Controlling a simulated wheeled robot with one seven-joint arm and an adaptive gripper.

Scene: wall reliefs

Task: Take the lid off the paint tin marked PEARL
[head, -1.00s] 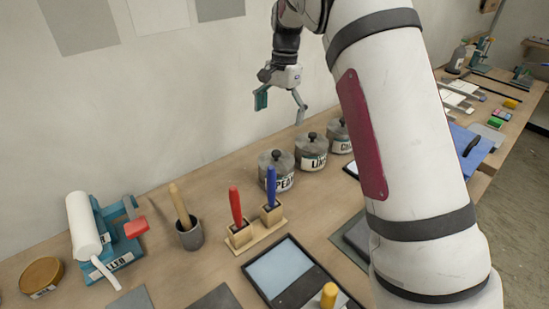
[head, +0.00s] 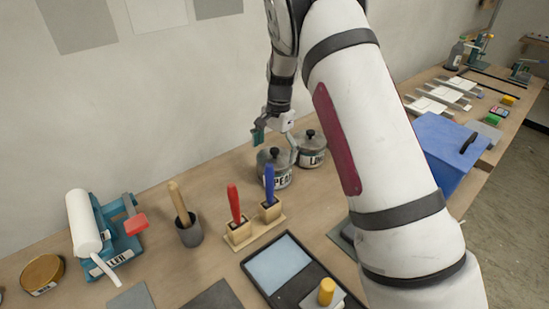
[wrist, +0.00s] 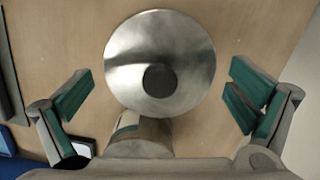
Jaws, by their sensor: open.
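The paint tin (head: 270,178) is grey metal with a white label reading "PEA", the rest cut off by its curve. It stands upright on the bench near the wall. Its round metal lid (head: 264,156) is on, with a dark knob (head: 275,153) in the middle. In the wrist view I look down on the lid (wrist: 187,50) and its knob (wrist: 160,80). My gripper (head: 276,142) is open and empty just above the lid. In the wrist view its green-padded fingers (wrist: 160,100) stand apart left and right of the knob, with no contact visible.
A second tin (head: 311,150) marked "LIN" stands close on the right. A wooden holder (head: 240,235) with red- and blue-handled tools is in front. A grey pot (head: 189,232) is to the left. A blue box (head: 440,150) stands right, beyond my arm.

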